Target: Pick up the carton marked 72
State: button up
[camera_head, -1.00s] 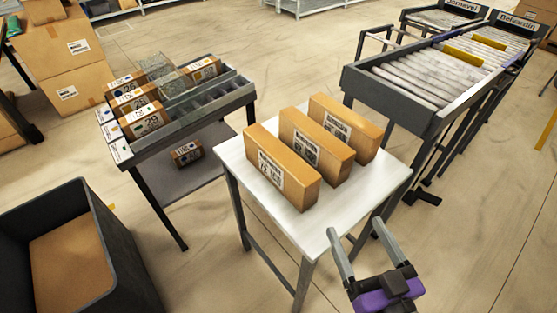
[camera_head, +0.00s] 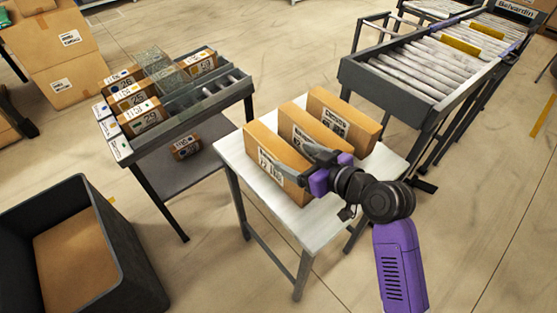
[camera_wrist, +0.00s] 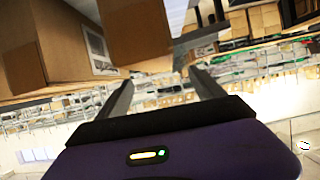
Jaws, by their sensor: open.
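Three brown cartons stand upright in a row on a white table (camera_head: 304,219): a left one (camera_head: 262,141), a middle one (camera_head: 297,122) and a right one (camera_head: 345,112). Each bears a white label; the numbers are too blurred or covered to read surely, so I cannot tell which is 72. My gripper (camera_head: 290,158) is open at the near side of the middle carton, its fingers covering part of that carton and its label. In the wrist view, a carton (camera_wrist: 138,30) shows ahead of the open fingers, and another with a label (camera_wrist: 68,42) stands to the left.
A dark rack (camera_head: 190,112) with several small numbered boxes stands to the left. A dark open bin (camera_head: 120,262) is at the front left. A roller conveyor (camera_head: 410,72) stands behind right. The table's front part is bare, and the neighbouring cartons stand close together.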

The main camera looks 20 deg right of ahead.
aim_at(283, 152)
jog(key=shift+d+f+p+x, duration=0.15)
jog(key=shift+p+x, duration=0.2)
jog(key=shift+x, duration=1.6)
jog(key=shift+d+f+p+x, duration=0.15)
jog(key=shift+p+x, duration=0.15)
jog(key=shift+x, duration=1.65)
jog(key=shift+a, duration=0.1)
jog(key=shift+s, duration=0.1)
grip_shut()
jog(key=shift+r, duration=0.1)
